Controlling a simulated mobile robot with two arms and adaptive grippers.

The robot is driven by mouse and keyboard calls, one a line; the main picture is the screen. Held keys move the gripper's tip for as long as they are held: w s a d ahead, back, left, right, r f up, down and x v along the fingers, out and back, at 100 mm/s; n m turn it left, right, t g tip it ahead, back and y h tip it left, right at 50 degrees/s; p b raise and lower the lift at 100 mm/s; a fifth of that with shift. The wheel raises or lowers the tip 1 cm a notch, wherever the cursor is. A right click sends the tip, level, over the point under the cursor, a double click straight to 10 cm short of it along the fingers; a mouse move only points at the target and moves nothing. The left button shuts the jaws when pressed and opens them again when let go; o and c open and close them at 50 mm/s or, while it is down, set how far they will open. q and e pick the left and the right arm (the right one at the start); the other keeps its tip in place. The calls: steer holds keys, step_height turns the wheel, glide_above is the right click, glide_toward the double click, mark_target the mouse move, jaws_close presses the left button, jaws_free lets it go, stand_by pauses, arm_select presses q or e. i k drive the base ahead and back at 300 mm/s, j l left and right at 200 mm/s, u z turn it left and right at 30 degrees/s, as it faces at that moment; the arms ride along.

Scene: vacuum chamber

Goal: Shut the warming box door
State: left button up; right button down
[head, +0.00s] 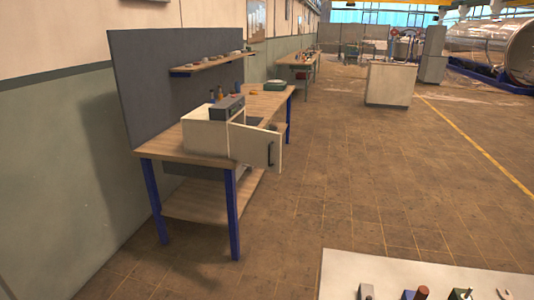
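The warming box (205,132) is a small cream box with a dark grey top part. It stands on the near end of a wooden workbench (165,147). Its door (252,145) is open, swung out to the right past the bench's front edge. A dark handle (271,154) is on the door's outer face. The inside of the box is mostly hidden behind the door. Neither of my grippers shows in the head view.
A grey panel and a shelf (212,63) rise behind the bench. A pale surface with several small items (425,275) is at the bottom right. A cream cabinet (389,84) stands farther back. The brown tiled floor right of the bench is clear.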

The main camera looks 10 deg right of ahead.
mark_target(261, 149)
steer(key=i+j+z, duration=0.25)
steer(key=i+j, duration=0.65)
